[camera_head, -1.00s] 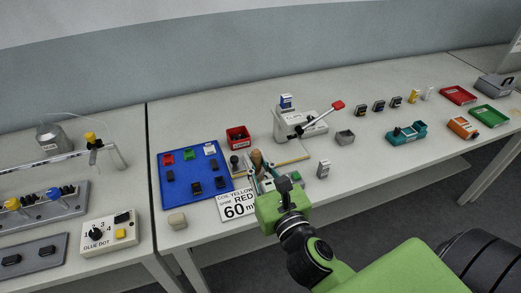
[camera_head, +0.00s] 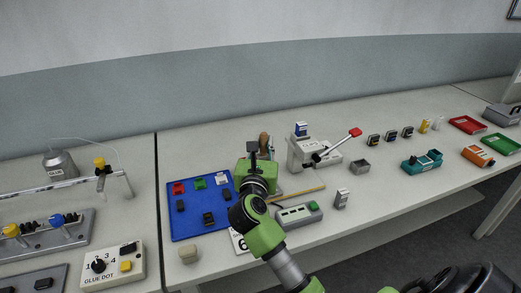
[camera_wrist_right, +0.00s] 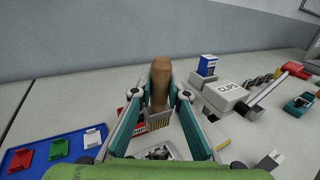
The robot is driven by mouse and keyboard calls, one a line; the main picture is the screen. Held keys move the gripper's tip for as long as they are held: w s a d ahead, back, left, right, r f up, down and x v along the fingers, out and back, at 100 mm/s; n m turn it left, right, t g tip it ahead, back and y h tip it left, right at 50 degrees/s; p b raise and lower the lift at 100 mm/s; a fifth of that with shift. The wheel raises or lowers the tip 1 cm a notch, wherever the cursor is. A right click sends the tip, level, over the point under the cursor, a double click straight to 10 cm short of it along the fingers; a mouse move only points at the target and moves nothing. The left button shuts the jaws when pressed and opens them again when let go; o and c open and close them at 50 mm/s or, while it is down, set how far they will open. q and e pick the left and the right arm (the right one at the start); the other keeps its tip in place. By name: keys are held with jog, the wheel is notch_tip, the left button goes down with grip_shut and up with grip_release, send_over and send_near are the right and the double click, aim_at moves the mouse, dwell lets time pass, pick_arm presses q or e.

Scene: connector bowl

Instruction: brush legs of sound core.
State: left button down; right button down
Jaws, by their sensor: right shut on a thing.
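My right gripper (camera_head: 262,150) is shut on a brush with a wooden handle (camera_head: 264,139), over the table behind the blue mat's right end. In the right wrist view, its fingers (camera_wrist_right: 160,103) pinch the brush (camera_wrist_right: 160,82) upright, with the handle up and the pale bristles (camera_wrist_right: 158,121) down. Below the bristles is a light tray or holder (camera_wrist_right: 178,153) with dark parts (camera_wrist_right: 158,153). I cannot tell which part is the sound core or whether the bristles touch it. In the head view my arm hides this spot. My left gripper is not in view.
A blue mat (camera_head: 181,226) carries red, green, white and black pieces. A grey press with a red-tipped lever (camera_head: 354,133) stands to the right. A grey box with a green button (camera_head: 298,214) lies in front.

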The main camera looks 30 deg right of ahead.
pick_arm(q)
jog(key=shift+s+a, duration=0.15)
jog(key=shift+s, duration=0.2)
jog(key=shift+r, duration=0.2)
pick_arm(e)
jog(key=shift+r, duration=0.1)
